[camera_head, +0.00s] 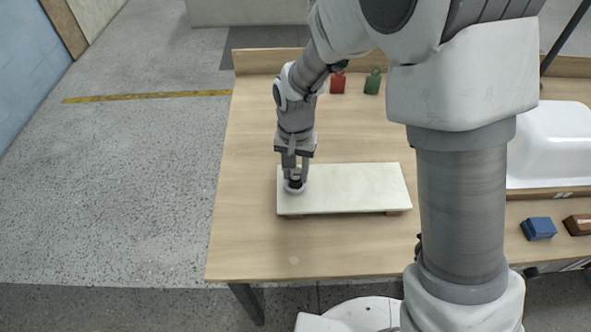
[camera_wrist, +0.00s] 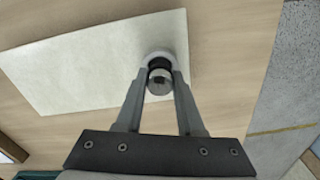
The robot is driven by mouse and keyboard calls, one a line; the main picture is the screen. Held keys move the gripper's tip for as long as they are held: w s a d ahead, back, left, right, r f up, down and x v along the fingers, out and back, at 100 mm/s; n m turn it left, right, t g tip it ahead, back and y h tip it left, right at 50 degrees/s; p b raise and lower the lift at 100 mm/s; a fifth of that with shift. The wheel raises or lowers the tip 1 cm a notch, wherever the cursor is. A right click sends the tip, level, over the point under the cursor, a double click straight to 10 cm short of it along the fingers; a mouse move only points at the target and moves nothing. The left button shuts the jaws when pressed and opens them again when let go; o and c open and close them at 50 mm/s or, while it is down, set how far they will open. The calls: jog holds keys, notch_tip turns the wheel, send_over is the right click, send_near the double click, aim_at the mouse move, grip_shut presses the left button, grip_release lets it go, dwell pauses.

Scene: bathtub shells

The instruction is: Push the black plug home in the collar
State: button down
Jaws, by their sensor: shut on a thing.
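The black plug (camera_wrist: 160,64) is between the fingertips of my gripper (camera_wrist: 160,75), which is shut on it. A metallic round part shows at the near end of the plug in the wrist view. The pale collar (camera_wrist: 161,55) lies just beyond the plug and shows as a light ring at the left end of the cream board (camera_head: 350,190). In the head view my gripper (camera_head: 295,174) points down over the collar (camera_head: 295,188), with the dark plug at its mouth. The plug looks in line with the collar. How deep it sits is hidden.
The board rests on wooden strips on the wooden table (camera_head: 250,240). Red (camera_head: 338,83) and green (camera_head: 373,81) objects stand at the back. A white tub (camera_head: 550,145), a blue block (camera_head: 538,228) and a brown brush-like object (camera_head: 578,224) are at the right. The table left of the board is clear.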

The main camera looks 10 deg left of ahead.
aim_at(296, 171)
jog(key=shift+f+b, duration=0.5)
jog(key=shift+f, duration=0.25)
jog(key=shift+c, duration=2.2)
grip_release()
jog(key=shift+r, duration=0.1)
notch_tip(296, 171, up, 17)
jog(key=p, duration=0.2)
jog(key=shift+r, duration=0.15)
jog(key=shift+c, duration=0.2)
